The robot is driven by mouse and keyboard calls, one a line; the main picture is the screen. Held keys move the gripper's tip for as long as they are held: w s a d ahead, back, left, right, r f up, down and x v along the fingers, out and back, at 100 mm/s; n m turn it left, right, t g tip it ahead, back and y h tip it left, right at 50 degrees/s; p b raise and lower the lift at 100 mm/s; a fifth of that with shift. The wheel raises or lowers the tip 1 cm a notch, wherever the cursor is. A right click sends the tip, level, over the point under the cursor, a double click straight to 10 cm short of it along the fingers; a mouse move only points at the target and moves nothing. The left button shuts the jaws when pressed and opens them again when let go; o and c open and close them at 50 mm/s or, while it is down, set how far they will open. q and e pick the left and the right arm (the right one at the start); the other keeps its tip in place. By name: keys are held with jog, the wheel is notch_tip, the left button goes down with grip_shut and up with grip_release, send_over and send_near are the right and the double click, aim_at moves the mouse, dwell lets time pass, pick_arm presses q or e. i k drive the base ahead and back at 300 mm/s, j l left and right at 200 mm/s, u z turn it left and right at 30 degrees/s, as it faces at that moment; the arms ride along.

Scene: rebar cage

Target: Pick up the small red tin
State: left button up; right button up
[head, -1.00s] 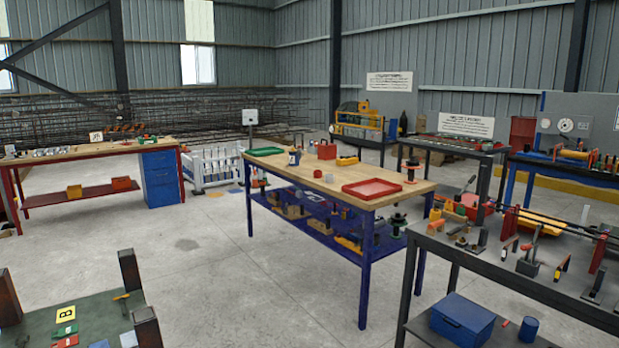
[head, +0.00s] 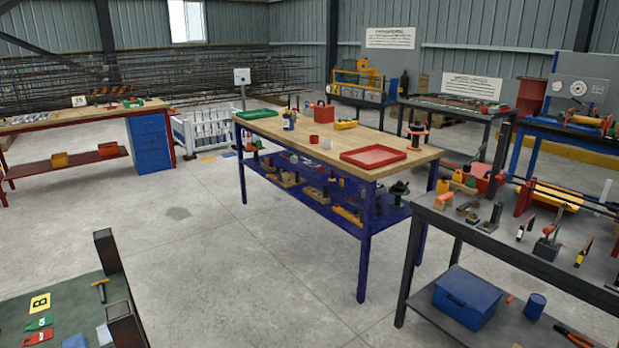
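A small red tin (head: 314,139) stands on the wooden top of the blue-legged table (head: 270,128) in the middle of the room. A small white or grey round thing (head: 327,144) is right beside it. A red tray (head: 373,156) lies to its right, nearer the front edge. Neither of my grippers shows in the head view, and the tin is well away across the floor.
A green tray (head: 256,114), a red toolbox (head: 323,113) and a yellow tool (head: 344,125) are also on that table. A dark bench (head: 447,222) stands at the right, a green-topped table (head: 75,292) at the lower left. Open concrete floor (head: 235,245) lies between them.

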aim_at(315, 139)
jog(key=i, duration=3.65)
jog(key=z, duration=0.55)
